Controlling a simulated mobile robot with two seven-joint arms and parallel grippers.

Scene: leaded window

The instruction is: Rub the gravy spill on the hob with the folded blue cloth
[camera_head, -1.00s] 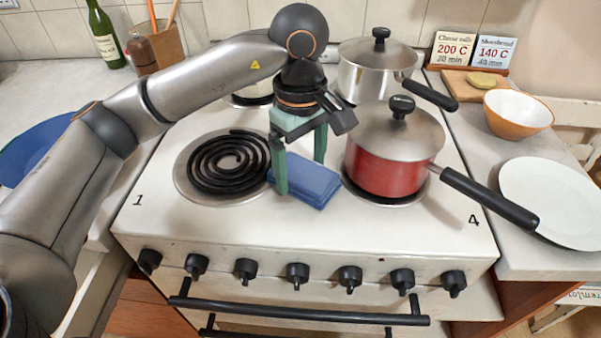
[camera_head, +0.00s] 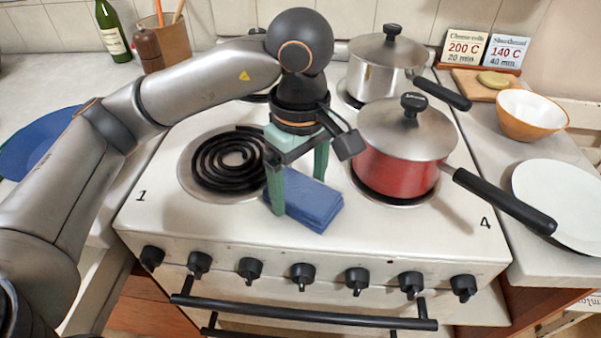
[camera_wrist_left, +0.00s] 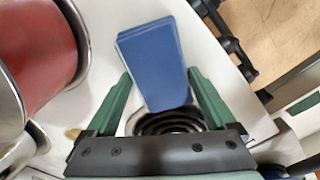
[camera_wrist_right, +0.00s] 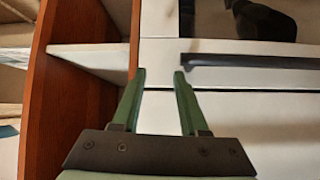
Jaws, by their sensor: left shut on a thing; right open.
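The folded blue cloth (camera_head: 312,203) lies flat on the white hob (camera_head: 250,222), between the coil burner and the red pot. My left gripper (camera_head: 298,178) reaches down over it and is shut on the cloth. In the left wrist view the cloth (camera_wrist_left: 153,62) sits between the green fingers (camera_wrist_left: 160,90). No spill shows in the head view, where my gripper hides some of the hob. My right gripper (camera_wrist_right: 160,75) is open and empty, low by the cooker front.
A red lidded pot (camera_head: 400,165) stands right of the cloth, its long handle pointing to the front right. A steel pot (camera_head: 370,80) stands behind it. A bare black coil burner (camera_head: 228,160) is at left. Knobs and a rail (camera_head: 300,314) line the front.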

